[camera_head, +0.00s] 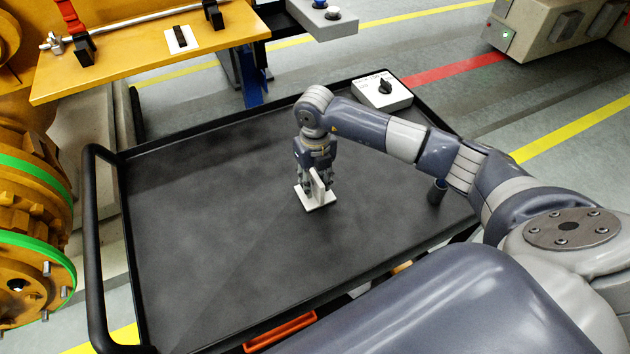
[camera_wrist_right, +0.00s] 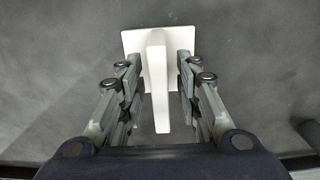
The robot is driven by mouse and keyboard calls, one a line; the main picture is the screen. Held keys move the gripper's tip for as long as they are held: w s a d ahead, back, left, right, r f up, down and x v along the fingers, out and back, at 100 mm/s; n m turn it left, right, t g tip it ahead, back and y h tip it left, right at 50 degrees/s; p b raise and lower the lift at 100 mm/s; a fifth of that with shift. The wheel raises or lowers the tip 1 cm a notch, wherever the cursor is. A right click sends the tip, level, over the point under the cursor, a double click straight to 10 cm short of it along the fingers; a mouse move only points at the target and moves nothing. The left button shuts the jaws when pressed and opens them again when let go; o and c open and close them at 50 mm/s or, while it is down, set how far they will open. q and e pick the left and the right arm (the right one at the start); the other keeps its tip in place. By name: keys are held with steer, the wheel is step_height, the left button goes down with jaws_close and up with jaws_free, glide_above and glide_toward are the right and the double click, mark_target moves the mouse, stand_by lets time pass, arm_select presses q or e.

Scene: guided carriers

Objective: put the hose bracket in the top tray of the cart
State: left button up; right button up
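The hose bracket (camera_head: 317,199), a white piece with a square base and an upright plate, stands on the dark floor of the cart's top tray (camera_head: 200,240), near its middle. My right gripper (camera_head: 318,178) points down over it. In the right wrist view the bracket's upright plate (camera_wrist_right: 157,85) lies between the two fingers (camera_wrist_right: 159,65), with a narrow gap on each side. The right gripper looks open around the plate, not pressed on it. The fingers hide part of the base. My left gripper is not in view.
A white box with a black knob (camera_head: 382,92) sits at the tray's far right corner. A dark cylinder (camera_head: 437,191) stands near the right edge. A yellow shelf (camera_head: 130,60) is at the back left, orange machinery (camera_head: 30,230) at the left. The tray's left half is clear.

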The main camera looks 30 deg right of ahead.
step_height(320, 180, up, 12)
steer(key=b, duration=0.2)
steer(key=shift+f+b, duration=0.25)
steer(key=shift+b, duration=0.15)
steer(key=shift+r, duration=0.15)
